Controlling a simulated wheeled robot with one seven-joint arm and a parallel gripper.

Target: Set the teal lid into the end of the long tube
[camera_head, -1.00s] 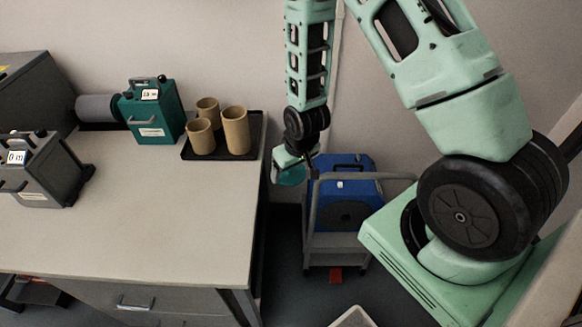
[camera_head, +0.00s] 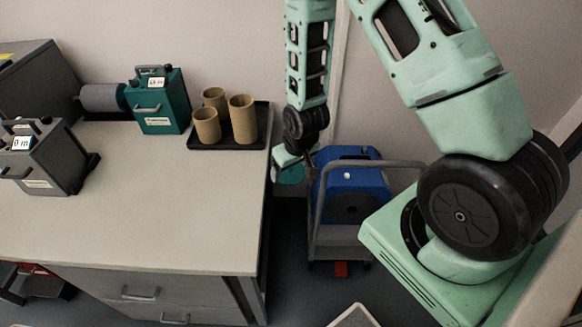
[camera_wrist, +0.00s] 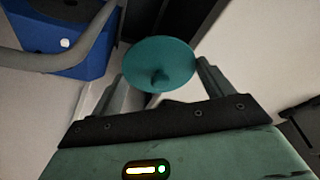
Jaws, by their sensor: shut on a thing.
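The teal lid (camera_wrist: 160,62) is a round disc with a small knob on its near face. My gripper (camera_wrist: 162,92) is shut on it, with the disc at the fingertips in the wrist view. In the head view, my gripper (camera_head: 292,172) hangs just past the right edge of the table, and part of the teal lid (camera_head: 290,175) shows beneath it. Three tan tubes stand upright on a black tray: a tall tube (camera_head: 242,120) at the right, a shorter tube (camera_head: 206,127) at the front left and another tube (camera_head: 214,98) behind.
The black tray (camera_head: 258,137) lies at the table's back right corner. A teal device (camera_head: 160,103) with a grey cylinder (camera_head: 102,98) and a grey device (camera_head: 44,160) stand further left. The table's front (camera_head: 150,220) is clear. A blue machine on a cart (camera_head: 352,187) stands beyond the table's right edge.

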